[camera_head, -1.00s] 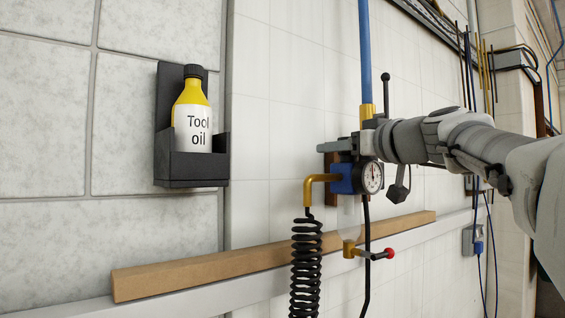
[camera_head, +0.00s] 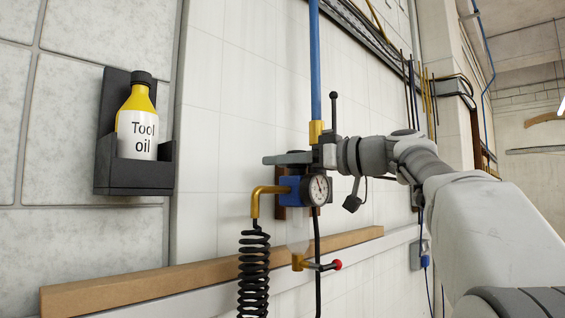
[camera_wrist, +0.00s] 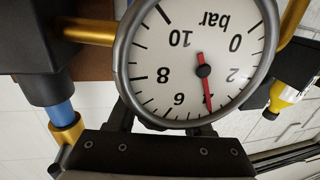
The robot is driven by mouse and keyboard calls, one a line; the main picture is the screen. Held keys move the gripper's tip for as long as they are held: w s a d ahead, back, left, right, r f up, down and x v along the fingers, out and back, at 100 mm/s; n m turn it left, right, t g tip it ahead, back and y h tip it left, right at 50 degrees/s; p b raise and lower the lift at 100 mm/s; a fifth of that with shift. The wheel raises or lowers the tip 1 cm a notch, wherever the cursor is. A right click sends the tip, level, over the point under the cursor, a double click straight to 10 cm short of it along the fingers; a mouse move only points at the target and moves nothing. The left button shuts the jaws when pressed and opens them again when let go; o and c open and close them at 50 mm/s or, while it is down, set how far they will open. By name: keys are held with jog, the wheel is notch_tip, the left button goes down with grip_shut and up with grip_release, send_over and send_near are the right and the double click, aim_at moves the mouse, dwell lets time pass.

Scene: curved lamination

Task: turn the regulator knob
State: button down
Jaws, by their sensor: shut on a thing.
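The regulator is a blue block (camera_head: 290,188) on the white tiled wall, under a blue pipe with a brass fitting. Its round pressure gauge (camera_head: 317,190) faces right. In the wrist view the gauge (camera_wrist: 190,60) shows upside down, with the red needle close to where the 4 mark lies. My gripper (camera_head: 296,159) is at the top of the regulator, just above the gauge. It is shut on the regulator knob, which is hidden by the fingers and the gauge. In the wrist view my gripper (camera_wrist: 160,126) shows partly below the dial.
A wooden strip (camera_head: 150,278) runs along the wall below. A coiled black hose (camera_head: 253,272) and a red-tipped brass valve (camera_head: 318,264) hang under the regulator.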

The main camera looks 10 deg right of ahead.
jog(key=shift+c, duration=1.5)
grip_release()
jog(key=b+v, duration=0.1)
jog(key=v, duration=1.6)
jog(key=shift+s, duration=0.2)
jog(key=shift+d, duration=0.1)
